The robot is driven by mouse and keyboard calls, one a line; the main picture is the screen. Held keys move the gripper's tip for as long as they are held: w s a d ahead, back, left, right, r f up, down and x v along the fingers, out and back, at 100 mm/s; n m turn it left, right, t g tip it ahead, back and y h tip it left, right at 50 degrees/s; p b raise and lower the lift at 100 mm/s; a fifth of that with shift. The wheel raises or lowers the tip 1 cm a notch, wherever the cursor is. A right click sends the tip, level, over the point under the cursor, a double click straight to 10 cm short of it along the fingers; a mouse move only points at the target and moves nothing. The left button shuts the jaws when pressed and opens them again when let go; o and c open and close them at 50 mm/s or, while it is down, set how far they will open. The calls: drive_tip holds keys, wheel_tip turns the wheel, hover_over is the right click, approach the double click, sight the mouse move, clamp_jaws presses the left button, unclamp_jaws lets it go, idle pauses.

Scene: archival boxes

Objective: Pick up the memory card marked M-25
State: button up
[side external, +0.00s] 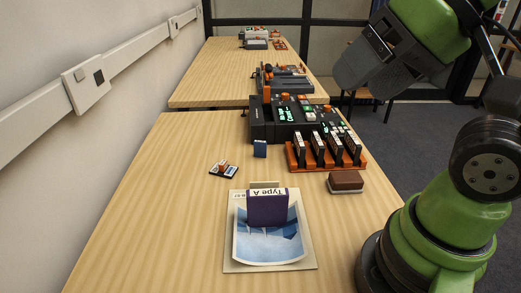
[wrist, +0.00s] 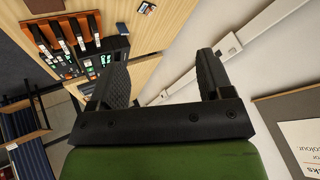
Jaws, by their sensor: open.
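Several dark cards with white labels stand in an orange rack (side external: 326,164) on the near table; the rack also shows in the wrist view at top left. A small dark piece with an orange and white label (side external: 223,170) lies flat further left. I cannot read M-25 on any of them. My gripper (wrist: 163,58) is open and empty, raised well above the table and apart from all the cards.
A black console (side external: 290,118) with green displays stands behind the rack. A brown block (side external: 345,182) lies in front of it. A purple "Type A" box (side external: 267,208) stands on a blue picture sheet (side external: 268,252). The table's left side is clear, beside a wall with a white rail (side external: 130,63).

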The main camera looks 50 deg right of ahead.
drive_tip(key=shift+c, duration=0.5)
drive_tip(key=shift+w, duration=0.1)
drive_tip(key=m+g+h, duration=0.4)
drive_tip(key=m+h, duration=0.1)
drive_tip(key=m, duration=0.2)
hover_over(260, 142)
drive_tip(key=s+a, duration=0.4)
drive_tip(key=a, duration=0.1)
wheel_tip(260, 142, down, 14)
drive_tip(key=shift+m+g+h, duration=0.4)
drive_tip(key=shift+g, duration=0.1)
drive_tip(key=x, duration=1)
drive_tip(key=shift+w+a+f, duration=0.15)
drive_tip(key=shift+w+f, duration=0.15)
drive_tip(key=shift+w, duration=0.15)
drive_tip(key=shift+d+x, duration=0.2)
drive_tip(key=shift+x, duration=2.8)
drive_tip(key=shift+w+r, duration=0.15)
drive_tip(key=c, duration=1)
